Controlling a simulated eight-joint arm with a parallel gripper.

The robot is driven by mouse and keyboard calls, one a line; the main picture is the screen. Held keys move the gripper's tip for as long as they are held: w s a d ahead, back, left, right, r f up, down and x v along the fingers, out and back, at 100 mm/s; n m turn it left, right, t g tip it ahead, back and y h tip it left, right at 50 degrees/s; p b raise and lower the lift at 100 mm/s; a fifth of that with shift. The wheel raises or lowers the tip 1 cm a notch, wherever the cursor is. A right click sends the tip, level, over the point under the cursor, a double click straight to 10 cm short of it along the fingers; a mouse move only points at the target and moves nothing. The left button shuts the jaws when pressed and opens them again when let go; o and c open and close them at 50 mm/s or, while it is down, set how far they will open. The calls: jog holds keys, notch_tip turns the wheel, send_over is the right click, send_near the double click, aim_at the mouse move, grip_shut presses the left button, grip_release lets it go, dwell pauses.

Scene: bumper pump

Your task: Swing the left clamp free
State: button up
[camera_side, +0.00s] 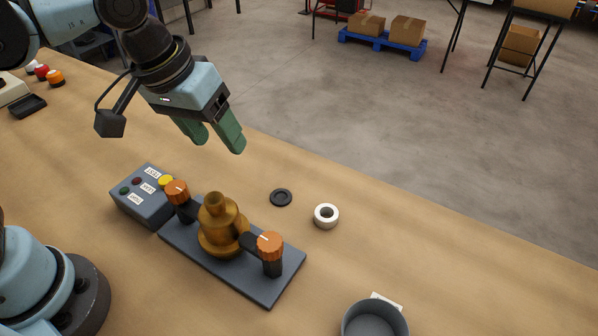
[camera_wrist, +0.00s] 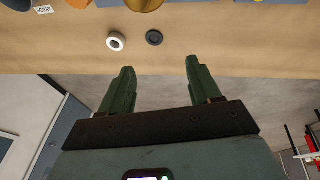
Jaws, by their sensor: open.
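A brass pump body (camera_side: 219,228) stands upright on a dark grey plate (camera_side: 187,248) in the side view. A clamp with an orange knob (camera_side: 177,192) and a dark arm stands at its left. A second clamp with an orange knob (camera_side: 270,245) stands at its right. Both dark arms point in toward the brass body; whether they touch it is hard to tell. My gripper (camera_side: 219,145) is open and empty, above and behind the plate, apart from both clamps. Its two green fingers also show spread in the wrist view (camera_wrist: 159,66), where the clamps are mostly cut off.
A grey button box (camera_side: 145,197) stands beside the plate's left end. A black ring (camera_side: 281,197) and a white ring (camera_side: 326,216) lie behind the plate. A grey round bin (camera_side: 350,325) stands at front right. Bare wood table lies between, and its far edge is close behind the rings.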

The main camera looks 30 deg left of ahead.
aim_at(269, 243)
jog(key=s+d+r+n+g+y, duration=0.1)
jog(key=s+d+g, duration=0.15)
jog(key=d, duration=0.35)
jog(key=s+d+r+g, duration=0.1)
jog(key=s+d+r, duration=0.15)
jog(key=d, duration=0.45)
jog(key=f, duration=1.2)
jog(key=shift+s+a+f, duration=0.1)
jog(key=shift+a+f, duration=0.2)
jog(key=c, duration=1.1)
jog(key=shift+o, duration=0.2)
